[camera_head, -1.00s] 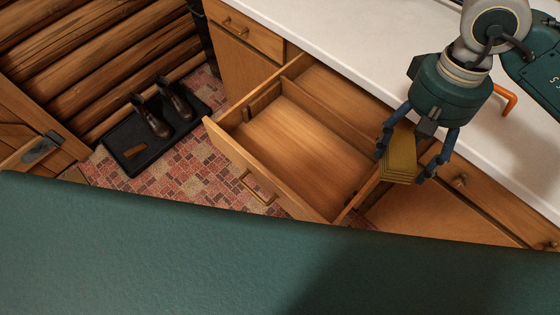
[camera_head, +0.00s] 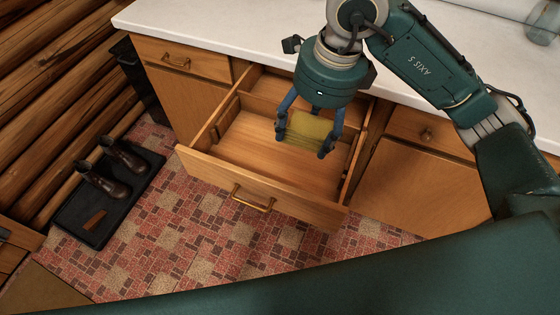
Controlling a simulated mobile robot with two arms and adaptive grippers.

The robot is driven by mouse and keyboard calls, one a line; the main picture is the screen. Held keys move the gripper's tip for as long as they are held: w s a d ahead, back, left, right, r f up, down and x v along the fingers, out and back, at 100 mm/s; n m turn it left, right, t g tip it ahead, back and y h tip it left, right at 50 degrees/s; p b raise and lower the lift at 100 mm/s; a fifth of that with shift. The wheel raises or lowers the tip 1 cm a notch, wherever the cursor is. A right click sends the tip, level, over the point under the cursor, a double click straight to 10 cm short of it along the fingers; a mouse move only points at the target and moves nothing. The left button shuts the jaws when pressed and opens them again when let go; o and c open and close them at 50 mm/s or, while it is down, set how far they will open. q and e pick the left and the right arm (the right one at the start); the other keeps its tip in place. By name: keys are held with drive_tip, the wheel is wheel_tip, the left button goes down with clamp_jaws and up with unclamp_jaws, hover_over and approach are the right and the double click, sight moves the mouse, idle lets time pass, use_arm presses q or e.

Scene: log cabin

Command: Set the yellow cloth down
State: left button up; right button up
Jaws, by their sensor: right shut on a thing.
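The yellow cloth (camera_head: 309,128) is a small folded piece held between the fingers of my right gripper (camera_head: 305,142). The gripper is shut on it and points down over the open drawer (camera_head: 248,145). The cloth appears above the drawer's wooden floor, toward its right part; I cannot tell whether it touches anything below. The gripper and cloth hide part of the drawer's interior and back. My left gripper is not in view.
The drawer stands pulled out from wooden cabinets (camera_head: 420,188) under a white countertop (camera_head: 220,22). A black tray (camera_head: 86,222) with dark boots (camera_head: 104,181) lies on the patterned floor at left.

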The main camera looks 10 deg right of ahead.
sight(305, 148)
wheel_tip(305, 148, down, 6)
drive_tip(key=shift+s+r, duration=0.15)
drive_tip(key=shift+r, duration=0.1)
wheel_tip(305, 148, down, 9)
drive_tip(key=shift+f, duration=0.15)
drive_tip(key=shift+f+p, duration=0.3)
drive_tip(key=shift+f, duration=0.65)
wheel_tip(305, 148, down, 3)
drive_tip(key=shift+f, duration=0.15)
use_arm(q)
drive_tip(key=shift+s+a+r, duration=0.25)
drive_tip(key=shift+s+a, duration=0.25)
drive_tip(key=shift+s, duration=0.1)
use_arm(e)
drive_tip(key=shift+f, duration=0.2)
drive_tip(key=o, duration=1.2)
drive_tip(key=shift+c, duration=0.2)
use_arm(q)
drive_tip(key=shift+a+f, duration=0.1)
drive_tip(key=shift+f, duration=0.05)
